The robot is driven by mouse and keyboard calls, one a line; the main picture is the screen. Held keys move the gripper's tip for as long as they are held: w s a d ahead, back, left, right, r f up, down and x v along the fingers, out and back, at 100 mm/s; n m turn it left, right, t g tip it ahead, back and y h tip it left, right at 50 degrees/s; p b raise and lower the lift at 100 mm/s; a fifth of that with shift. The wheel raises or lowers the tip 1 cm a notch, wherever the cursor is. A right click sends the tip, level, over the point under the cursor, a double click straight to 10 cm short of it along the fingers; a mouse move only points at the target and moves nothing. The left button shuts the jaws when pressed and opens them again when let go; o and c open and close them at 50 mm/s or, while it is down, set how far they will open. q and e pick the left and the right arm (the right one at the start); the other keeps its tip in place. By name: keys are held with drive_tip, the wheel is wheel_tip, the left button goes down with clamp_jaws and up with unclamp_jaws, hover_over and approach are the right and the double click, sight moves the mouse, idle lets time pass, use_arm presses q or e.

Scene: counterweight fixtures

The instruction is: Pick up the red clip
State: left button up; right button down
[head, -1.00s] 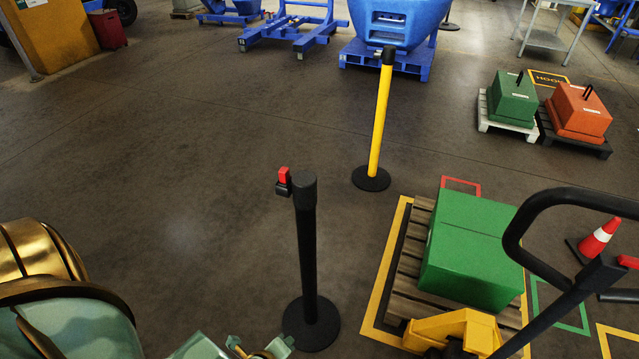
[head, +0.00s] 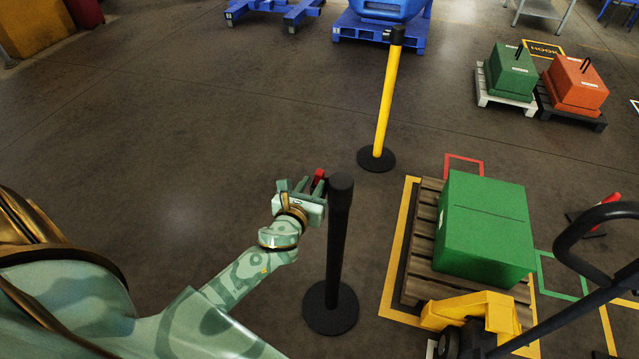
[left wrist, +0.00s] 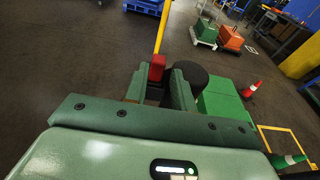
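The red clip (head: 320,173) sits at the top left side of a black post (head: 338,240), which stands upright on a round base. My left gripper (head: 301,187) is at the clip's height, just left of the post top. Its fingers are apart, and one finger partly covers the clip in the head view. In the left wrist view, the red clip (left wrist: 157,67) shows between the two fingers (left wrist: 160,88), with a dark part below it and the round black post top (left wrist: 190,73) right behind the right finger. Whether a finger touches the clip is unclear. My right gripper is not in view.
A yellow post (head: 382,105) stands behind. A green block (head: 487,225) on a wooden pallet (head: 412,270) and a yellow pallet jack (head: 470,312) with a black handle are at right. Green and orange weights (head: 512,75) stand farther back. The floor at left is clear.

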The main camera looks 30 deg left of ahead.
sight(318, 176)
use_arm(q)
drive_tip(key=x, duration=0.2)
drive_tip(key=b+x, duration=0.1)
drive_tip(key=x, duration=0.2)
drive_tip(key=shift+w+f, duration=0.2)
drive_tip(key=shift+f, duration=0.1)
drive_tip(key=shift+s, duration=0.1)
clamp_jaws()
